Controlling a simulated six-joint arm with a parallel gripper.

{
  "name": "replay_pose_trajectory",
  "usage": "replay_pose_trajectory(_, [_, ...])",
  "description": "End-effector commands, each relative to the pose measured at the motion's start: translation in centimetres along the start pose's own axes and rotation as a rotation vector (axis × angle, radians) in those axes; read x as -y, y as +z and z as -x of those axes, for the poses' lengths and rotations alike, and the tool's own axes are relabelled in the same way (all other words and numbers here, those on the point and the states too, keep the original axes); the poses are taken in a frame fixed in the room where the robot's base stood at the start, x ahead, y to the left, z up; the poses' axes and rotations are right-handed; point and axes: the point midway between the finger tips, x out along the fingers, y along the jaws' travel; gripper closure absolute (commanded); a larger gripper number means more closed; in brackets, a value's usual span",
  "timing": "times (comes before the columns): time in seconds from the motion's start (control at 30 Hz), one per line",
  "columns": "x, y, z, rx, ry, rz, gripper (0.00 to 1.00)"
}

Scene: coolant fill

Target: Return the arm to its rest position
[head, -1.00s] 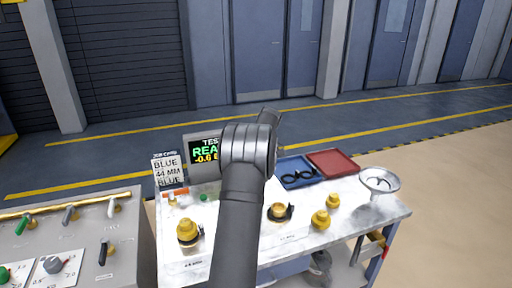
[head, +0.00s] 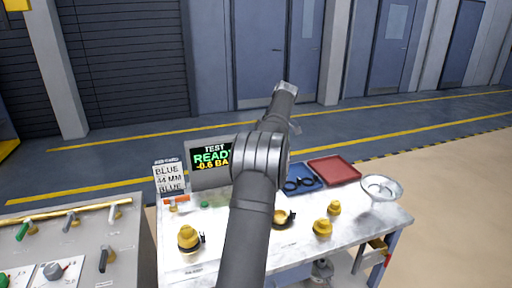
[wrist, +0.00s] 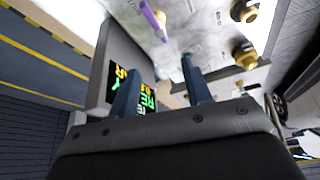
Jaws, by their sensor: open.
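My arm (head: 258,160) rises through the middle of the head view, over the table and in front of the test screen's right edge. I cannot make out the fingers in the head view. In the wrist view my gripper (wrist: 160,75) shows two blue fingers spread apart with nothing between them. Behind the fingers are the test screen (wrist: 118,75), tilted in this view, and the table top (wrist: 215,60). The gripper appears clear of the table. No object is held.
The table (head: 345,238) carries yellow-capped fittings (head: 188,238), a blue tray (head: 303,170) with black rings, a red tray (head: 335,170) and a glass bowl (head: 381,187). The test screen (head: 210,158) and job card (head: 169,177) stand at the back left. A grey control panel (head: 70,250) is left.

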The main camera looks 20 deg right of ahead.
Motion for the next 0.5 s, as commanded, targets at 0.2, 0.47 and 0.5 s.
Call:
replay_pose_trajectory(0.2, [0.0,0.0,-0.2,0.000,-0.001,0.000,0.55])
replay_pose_trajectory(0.47, [0.0,-0.1,-3.4,-0.001,-0.003,0.001,0.55])
replay_pose_trajectory(0.5, [0.0,-0.1,-4.2,-0.001,-0.004,0.001,0.55])
